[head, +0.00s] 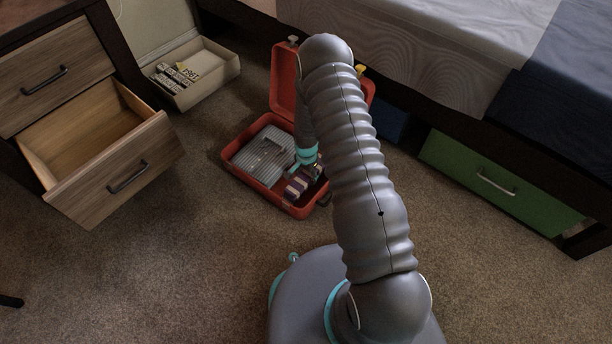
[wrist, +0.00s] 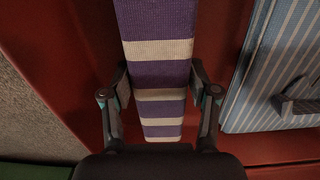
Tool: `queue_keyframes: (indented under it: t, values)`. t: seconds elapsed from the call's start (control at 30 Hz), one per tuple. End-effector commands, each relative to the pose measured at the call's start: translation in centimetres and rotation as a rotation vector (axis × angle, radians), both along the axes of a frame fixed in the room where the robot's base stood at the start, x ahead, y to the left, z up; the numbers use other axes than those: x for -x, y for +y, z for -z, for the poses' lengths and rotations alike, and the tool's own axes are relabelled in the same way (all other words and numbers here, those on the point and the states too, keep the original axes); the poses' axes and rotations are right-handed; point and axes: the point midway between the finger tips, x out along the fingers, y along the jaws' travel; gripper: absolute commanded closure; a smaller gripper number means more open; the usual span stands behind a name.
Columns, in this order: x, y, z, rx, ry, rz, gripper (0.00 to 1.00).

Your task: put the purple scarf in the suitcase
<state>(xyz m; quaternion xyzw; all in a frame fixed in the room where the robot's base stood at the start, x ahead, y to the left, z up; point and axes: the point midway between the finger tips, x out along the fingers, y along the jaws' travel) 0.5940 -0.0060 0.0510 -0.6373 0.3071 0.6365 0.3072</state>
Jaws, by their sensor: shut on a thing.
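The purple scarf (head: 298,186) with cream stripes is inside the open red suitcase (head: 233,150), in its front right part. In the wrist view the scarf (wrist: 156,18) runs between the two fingers of my gripper (wrist: 160,78), which are closed against its sides. Red suitcase lining (wrist: 65,45) shows around it. I cannot tell whether the scarf rests on the suitcase floor. In the head view my arm hides most of the gripper and part of the suitcase's right side and raised lid.
A grey-blue striped item (head: 262,158) with a dark piece on it fills the suitcase's left part. A wooden drawer (head: 125,165) stands open at left. A beige box (head: 215,70) with small items sits behind. A green drawer (head: 485,180) is under the bed. Front carpet is mostly clear.

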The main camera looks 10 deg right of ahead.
Motion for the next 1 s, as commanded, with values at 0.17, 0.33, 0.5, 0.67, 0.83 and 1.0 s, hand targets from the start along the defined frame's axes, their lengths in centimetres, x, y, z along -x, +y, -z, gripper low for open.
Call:
queue_keyframes:
  t: [0.17, 0.33, 0.5, 0.67, 0.83, 1.0]
  values:
    - [0.0, 0.0, 0.5, 0.000, 0.000, 0.000, 0.78]
    - [0.0, 0.0, 0.3, 0.000, 0.000, 0.000, 0.15]
    - [0.0, 0.0, 0.3, 0.000, 0.000, 0.000, 0.15]
    - [0.0, 0.0, -0.1, 0.000, 0.000, 0.000, 0.15]
    - [-0.1, 0.0, -2.2, 0.000, -0.002, 0.000, 0.15]
    - [-0.1, 0.0, -5.7, 0.000, -0.002, 0.000, 0.15]
